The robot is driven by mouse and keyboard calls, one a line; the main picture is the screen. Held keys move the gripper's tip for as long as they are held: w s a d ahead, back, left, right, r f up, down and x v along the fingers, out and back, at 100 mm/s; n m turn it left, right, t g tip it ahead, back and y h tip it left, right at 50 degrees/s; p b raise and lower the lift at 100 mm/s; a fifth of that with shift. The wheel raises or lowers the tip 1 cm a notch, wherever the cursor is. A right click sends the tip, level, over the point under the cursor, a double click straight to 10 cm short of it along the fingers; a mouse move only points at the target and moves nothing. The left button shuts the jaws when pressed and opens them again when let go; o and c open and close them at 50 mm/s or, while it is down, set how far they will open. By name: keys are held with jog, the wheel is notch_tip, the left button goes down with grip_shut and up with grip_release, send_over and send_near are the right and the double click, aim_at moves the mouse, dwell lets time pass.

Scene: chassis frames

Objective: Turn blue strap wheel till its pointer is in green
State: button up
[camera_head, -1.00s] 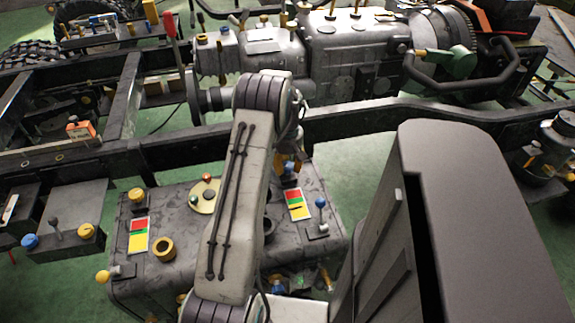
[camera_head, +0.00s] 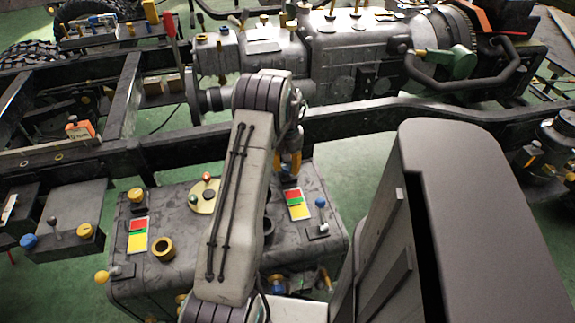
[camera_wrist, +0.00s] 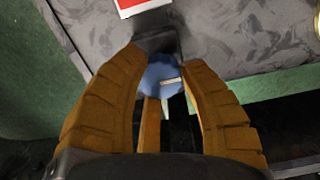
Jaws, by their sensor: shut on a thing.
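In the wrist view a blue wheel (camera_wrist: 158,72) with a pale bar, perhaps its pointer, sits at a dark bracket on the edge of a grey tank. My gripper (camera_wrist: 165,66) has its orange-brown fingers on both sides of the wheel, shut on it. The wrist view shows only the card's red end (camera_wrist: 138,4), so I cannot tell which colour the pointer is at.
The grey tank (camera_head: 120,240) also bears a second colour card (camera_head: 138,237), a yellow ring (camera_head: 163,249) and a small lever with a blue knob (camera_head: 321,202). A dark chassis rail (camera_head: 370,122) runs just behind my gripper. Green floor shows between rail and tank.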

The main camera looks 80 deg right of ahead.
aim_at(287, 165)
jog(key=shift+f+m, duration=0.1)
jog(key=shift+m, duration=0.5)
jog(key=shift+a, duration=0.1)
jog(key=o, duration=1.2)
notch_tip(287, 165, up, 12)
jog(key=shift+r, duration=0.1)
